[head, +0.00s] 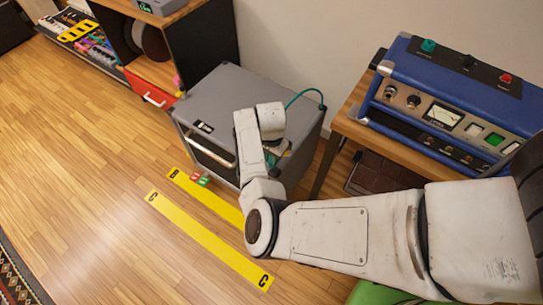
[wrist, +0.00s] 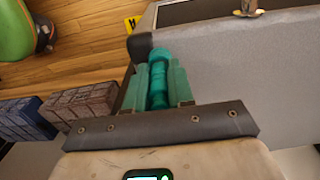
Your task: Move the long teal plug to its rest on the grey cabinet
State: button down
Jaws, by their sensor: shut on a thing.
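The long teal plug (wrist: 158,85) lies between the jaws of my gripper (wrist: 157,72) in the wrist view, pointing away from the wrist. My gripper is shut on it. In the head view my gripper (head: 277,150) is at the right side of the grey cabinet (head: 222,88), mostly hidden by my arm, and the plug cannot be made out there. A teal cable (head: 308,92) arcs above the cabinet's right back corner. The grey cabinet (wrist: 235,75) fills the right of the wrist view. I cannot make out the plug's rest for certain.
A blue amplifier (head: 450,95) stands on a wooden table (head: 348,125) at the right, close to the cabinet. Dark brown blocks (wrist: 88,104) lie low beside the gripper. Yellow strips (head: 205,240) mark the floor. Open wooden floor lies at the left.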

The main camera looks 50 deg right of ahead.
jog(key=shift+f, duration=0.1)
jog(key=c, duration=0.9)
grip_release()
notch_tip(320, 180, up, 11)
jog(key=shift+f+p, duration=0.1)
jog(key=shift+p, duration=0.6)
jog(key=shift+d, duration=0.1)
jog(key=s+d+r+n+t+h, duration=0.1)
jog(key=s+d+r+n+h, duration=0.35)
jog(key=s+d+n, duration=0.25)
jog(key=s+a+f+n+y, duration=0.1)
jog(key=s+a+n, duration=0.4)
jog(key=a, duration=0.5)
jog(key=s+a+n+y, duration=0.3)
jog(key=s+a+n, duration=0.2)
jog(key=s+a, duration=0.3)
jog(key=shift+a+f, duration=0.4)
jog(key=shift+a, duration=0.8)
